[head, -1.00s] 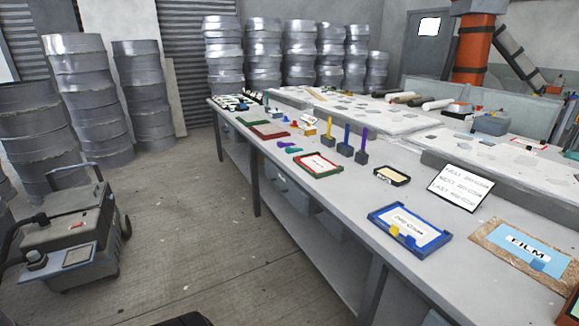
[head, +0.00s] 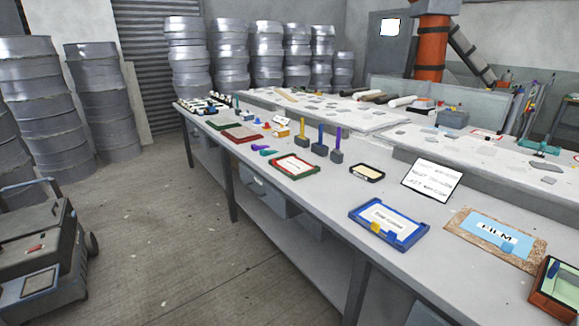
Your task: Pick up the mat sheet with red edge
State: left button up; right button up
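A flat sheet with a dark red edge (head: 243,135) lies on the long grey table, toward its far left part. A similar flat sheet with a green edge (head: 221,125) lies just beyond it. A red-bordered tray with a white label card (head: 295,165) lies nearer along the table. I cannot tell from here which red-edged piece is the mat sheet. Neither of my grippers shows in the head view.
The grey table (head: 335,215) also bears a blue tray with a label (head: 387,225), a FILM board (head: 493,240), a white sign (head: 431,180) and upright coloured tools (head: 320,140). A grey wheeled machine (head: 38,245) stands at left. The floor (head: 175,250) between is clear.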

aim_at(291, 164)
jog(key=i+j+z, duration=0.1)
jog(key=z, duration=0.25)
jog(key=i+j+z, duration=0.15)
jog(key=z, duration=0.2)
jog(key=i+j+z, duration=0.1)
jog(key=z, duration=0.3)
jog(key=j, duration=0.1)
